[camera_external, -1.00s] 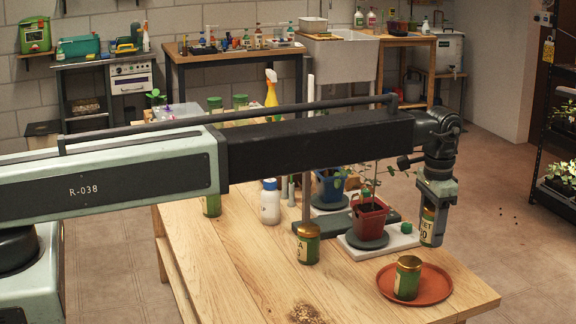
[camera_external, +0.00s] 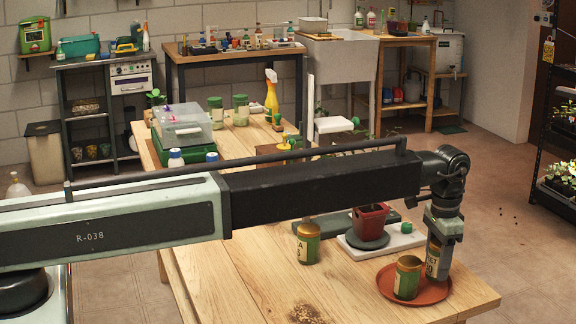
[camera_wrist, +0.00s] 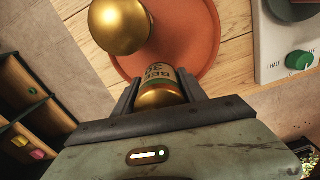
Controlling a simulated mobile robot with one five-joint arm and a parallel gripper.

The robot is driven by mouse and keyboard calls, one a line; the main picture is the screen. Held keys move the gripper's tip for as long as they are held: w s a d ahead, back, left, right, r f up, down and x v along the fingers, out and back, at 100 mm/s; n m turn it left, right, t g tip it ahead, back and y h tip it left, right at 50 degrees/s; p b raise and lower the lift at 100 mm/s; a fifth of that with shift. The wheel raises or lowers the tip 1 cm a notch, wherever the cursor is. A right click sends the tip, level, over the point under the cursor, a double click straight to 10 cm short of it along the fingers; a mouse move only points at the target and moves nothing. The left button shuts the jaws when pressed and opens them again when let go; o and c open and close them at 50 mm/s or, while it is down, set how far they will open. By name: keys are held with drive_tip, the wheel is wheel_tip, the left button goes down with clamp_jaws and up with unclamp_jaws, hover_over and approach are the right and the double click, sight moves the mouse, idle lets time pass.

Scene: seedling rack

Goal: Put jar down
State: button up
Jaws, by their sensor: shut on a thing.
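My gripper (camera_external: 438,262) points down at the right end of the table and is shut on a green jar (camera_external: 433,265) with a gold lid and cream label. In the wrist view the held jar (camera_wrist: 165,93) sits between the fingers (camera_wrist: 160,97), its label partly reading "BEET". It is over the right part of a round terracotta saucer (camera_external: 386,281); I cannot tell whether its base touches. A second green jar (camera_external: 407,278) stands on the saucer, left of the held one. Its gold lid (camera_wrist: 118,26) shows in the wrist view.
A white scale (camera_external: 352,247) with a green knob (camera_wrist: 299,60) and a red pot (camera_external: 370,221) on it stands behind the saucer. Another green jar (camera_external: 308,243) stands to the left.

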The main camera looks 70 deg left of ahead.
wheel_tip(320, 180, down, 2)
drive_tip(key=shift+f+b, duration=0.25)
drive_tip(key=shift+b, duration=0.35)
drive_tip(key=shift+r, duration=0.2)
drive_tip(key=shift+f, duration=0.15)
drive_tip(key=o, duration=1.4)
drive_tip(key=shift+o, duration=0.2)
